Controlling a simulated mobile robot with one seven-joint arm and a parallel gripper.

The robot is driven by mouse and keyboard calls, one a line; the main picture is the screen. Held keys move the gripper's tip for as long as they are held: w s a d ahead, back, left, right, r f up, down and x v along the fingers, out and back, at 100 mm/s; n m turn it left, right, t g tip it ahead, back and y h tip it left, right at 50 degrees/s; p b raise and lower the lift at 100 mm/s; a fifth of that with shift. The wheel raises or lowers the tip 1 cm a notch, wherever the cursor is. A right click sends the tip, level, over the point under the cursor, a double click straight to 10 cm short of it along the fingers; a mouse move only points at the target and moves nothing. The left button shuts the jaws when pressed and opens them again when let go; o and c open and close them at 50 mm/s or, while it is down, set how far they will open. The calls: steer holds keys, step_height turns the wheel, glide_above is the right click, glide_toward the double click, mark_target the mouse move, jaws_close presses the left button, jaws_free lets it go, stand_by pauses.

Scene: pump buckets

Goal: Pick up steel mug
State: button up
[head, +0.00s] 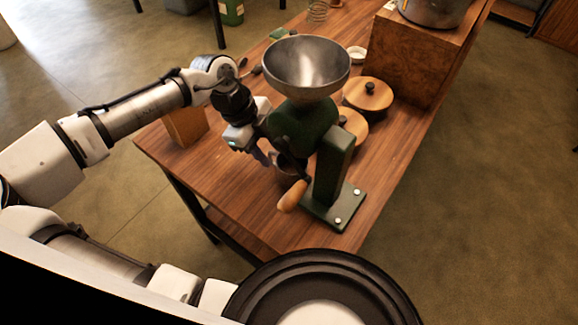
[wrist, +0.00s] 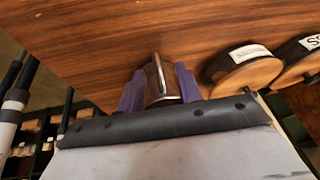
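The steel mug (wrist: 160,80) shows in the wrist view as a shiny metal shape between the two purple fingers of my gripper (wrist: 160,88). The fingers stand close along its left and right sides. I cannot tell whether they press on it or leave a thin gap. In the head view my gripper (head: 264,151) reaches in from the left at the green grinder. A small grey metal cup shape (head: 286,170), likely the mug, shows there, partly hidden by the grinder's crank and my gripper.
The green grinder (head: 333,170) with a steel funnel (head: 306,68) and wooden crank handle (head: 292,196) stands close to my gripper on the wooden table (head: 235,205). Wooden-lidded jars (head: 368,94) stand behind it. A wooden block (head: 185,126) is at the left edge.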

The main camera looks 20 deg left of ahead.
jaws_close()
steer(key=shift+r, duration=0.1)
stand_by(0.3)
